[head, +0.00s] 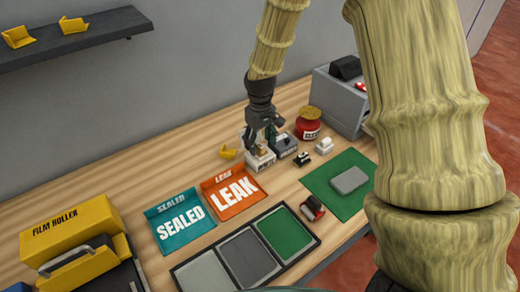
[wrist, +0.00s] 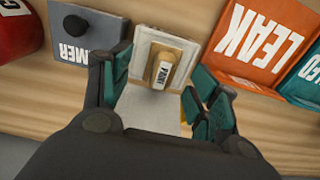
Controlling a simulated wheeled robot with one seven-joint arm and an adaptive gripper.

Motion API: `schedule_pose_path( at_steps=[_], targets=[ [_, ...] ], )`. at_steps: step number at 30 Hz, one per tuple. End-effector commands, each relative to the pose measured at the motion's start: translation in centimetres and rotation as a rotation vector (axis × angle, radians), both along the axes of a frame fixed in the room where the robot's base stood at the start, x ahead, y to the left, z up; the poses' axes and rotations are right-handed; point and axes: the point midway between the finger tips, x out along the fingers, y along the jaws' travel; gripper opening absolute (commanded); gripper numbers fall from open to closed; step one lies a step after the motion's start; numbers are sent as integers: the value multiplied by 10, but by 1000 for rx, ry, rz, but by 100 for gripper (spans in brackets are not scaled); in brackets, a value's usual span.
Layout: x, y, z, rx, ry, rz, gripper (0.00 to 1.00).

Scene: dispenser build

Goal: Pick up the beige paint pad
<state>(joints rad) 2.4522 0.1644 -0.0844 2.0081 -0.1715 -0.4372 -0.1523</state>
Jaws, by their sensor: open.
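The beige paint pad (wrist: 162,68) is a small tan block with a label reading PAINT. It rests on a whitish square base (wrist: 146,45) in the wrist view. In the head view the base (head: 260,160) stands on the bench, with the pad mostly hidden by my gripper (head: 263,140). My gripper (wrist: 155,85) is open, pointing down over the base, with its teal-lined fingers on either side of the pad. A gap shows on each side, so the fingers do not appear to grip it.
A grey base (wrist: 85,32) with a black knob stands close beside the paint base. A red jar (head: 308,130) is behind it to the right. The orange LEAK tray (head: 234,190) and teal SEALED tray (head: 180,226) lie to the left. A yellow piece (head: 228,153) is close by.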

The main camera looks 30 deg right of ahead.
Motion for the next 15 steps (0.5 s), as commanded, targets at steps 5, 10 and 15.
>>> schedule_pose_path(
  at_steps=[5, 10, 15],
  targets=[
    [-1, 1, -19, 0, 1, 1, 61],
    [-1, 1, -27, 0, 0, 1, 61],
    [-1, 2, -28, 0, -1, 1, 61]
  ],
)
